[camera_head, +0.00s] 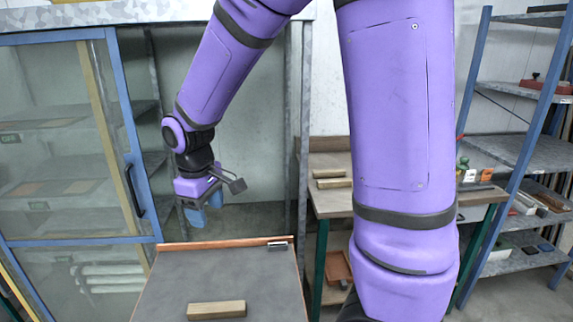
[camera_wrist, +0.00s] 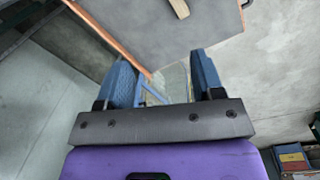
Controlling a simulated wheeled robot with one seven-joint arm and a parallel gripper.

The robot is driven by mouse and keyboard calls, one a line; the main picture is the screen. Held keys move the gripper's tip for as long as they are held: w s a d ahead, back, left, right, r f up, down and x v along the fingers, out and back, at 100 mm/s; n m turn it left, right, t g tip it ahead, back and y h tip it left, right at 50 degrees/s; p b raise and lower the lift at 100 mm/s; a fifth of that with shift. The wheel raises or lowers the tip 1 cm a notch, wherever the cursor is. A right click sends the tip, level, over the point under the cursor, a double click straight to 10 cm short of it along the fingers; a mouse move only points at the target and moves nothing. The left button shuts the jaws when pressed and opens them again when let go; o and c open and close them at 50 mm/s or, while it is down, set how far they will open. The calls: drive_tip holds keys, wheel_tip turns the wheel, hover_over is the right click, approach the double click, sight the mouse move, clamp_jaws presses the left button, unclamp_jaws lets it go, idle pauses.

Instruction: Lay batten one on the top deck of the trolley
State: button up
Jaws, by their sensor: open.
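A pale wooden batten (camera_head: 216,310) lies flat on a grey deck (camera_head: 215,268) with a reddish wooden edge, which looks like the trolley's top deck. No mark shows whether it is batten one. My gripper (camera_head: 204,205) hangs beyond the deck's far edge, its blue fingers pointing down, apart from the batten. In the wrist view my gripper (camera_wrist: 162,62) is open with nothing between its fingers. The deck (camera_wrist: 145,25) shows at the top there, with the batten (camera_wrist: 179,8) partly cut off by the frame.
More wooden pieces (camera_head: 332,179) lie on a bench (camera_head: 335,204) with green legs at the right. A blue-framed glazed cabinet (camera_head: 70,140) stands at the left, its door (camera_head: 125,120) ajar or with an open bay beside it. Blue-posted shelves (camera_head: 520,150) stand far right.

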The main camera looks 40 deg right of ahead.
drive_tip(key=s+d+r+m+t, duration=0.2)
drive_tip(key=s+r+m, duration=0.1)
drive_tip(key=s+r, duration=0.4)
drive_tip(key=s+d+r+m+t, duration=0.2)
drive_tip(key=s+r, duration=0.6)
drive_tip(key=s, duration=0.4)
drive_tip(key=shift+s+d+m+t+y, duration=0.15)
drive_tip(key=shift+d+m+t+y, duration=0.3)
drive_tip(key=shift+d, duration=0.3)
